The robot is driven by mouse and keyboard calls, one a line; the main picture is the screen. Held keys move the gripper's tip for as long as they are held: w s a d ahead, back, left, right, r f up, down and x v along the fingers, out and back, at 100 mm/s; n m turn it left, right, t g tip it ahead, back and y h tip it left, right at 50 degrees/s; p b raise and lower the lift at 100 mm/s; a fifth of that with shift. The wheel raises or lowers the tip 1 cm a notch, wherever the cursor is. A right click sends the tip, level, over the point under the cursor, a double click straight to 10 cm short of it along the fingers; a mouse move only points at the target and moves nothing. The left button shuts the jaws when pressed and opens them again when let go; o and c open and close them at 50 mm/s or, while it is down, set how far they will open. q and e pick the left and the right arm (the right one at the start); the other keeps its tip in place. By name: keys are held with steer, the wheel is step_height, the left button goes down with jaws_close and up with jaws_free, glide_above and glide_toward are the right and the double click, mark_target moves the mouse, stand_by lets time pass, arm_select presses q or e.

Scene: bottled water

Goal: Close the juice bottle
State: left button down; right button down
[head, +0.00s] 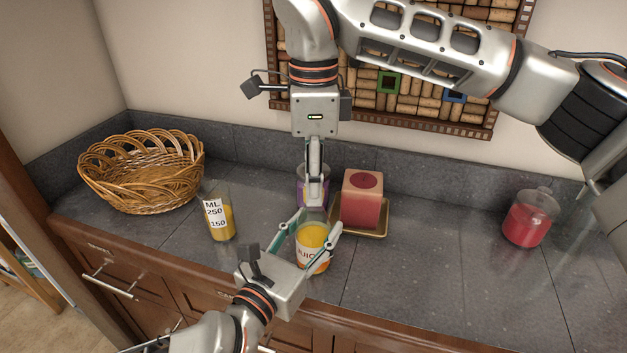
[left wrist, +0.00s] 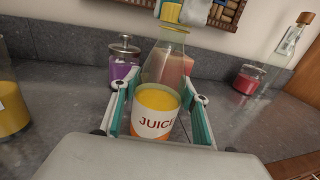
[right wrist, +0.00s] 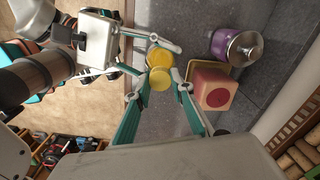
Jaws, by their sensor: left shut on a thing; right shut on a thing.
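The clear juice bottle (head: 313,240) stands upright near the counter's front edge, with yellow juice and a JUICE label; it also shows in the left wrist view (left wrist: 156,105). My left gripper (head: 318,222) is shut around its body, one finger on each side. My right gripper (head: 316,203) points down from above, shut on the yellow cap (left wrist: 172,13), which also shows in the right wrist view (right wrist: 159,79). The cap is at the top of the bottle's neck (left wrist: 172,33). I cannot tell whether it is seated or just above the mouth.
A red candle (head: 361,200) on a gold tray (head: 376,232) stands close behind right. A purple jar (head: 301,190) is behind the bottle. A measuring bottle (head: 219,215) and wicker basket (head: 140,170) are left, a red jar (head: 529,217) right. The counter (head: 440,265) is clear at front right.

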steer(key=m, duration=0.4)
steer(key=shift+m, duration=0.3)
steer(key=m, duration=1.2)
steer(key=shift+m, duration=0.4)
steer(key=c, duration=1.7)
jaws_free()
step_height(320, 180, up, 12)
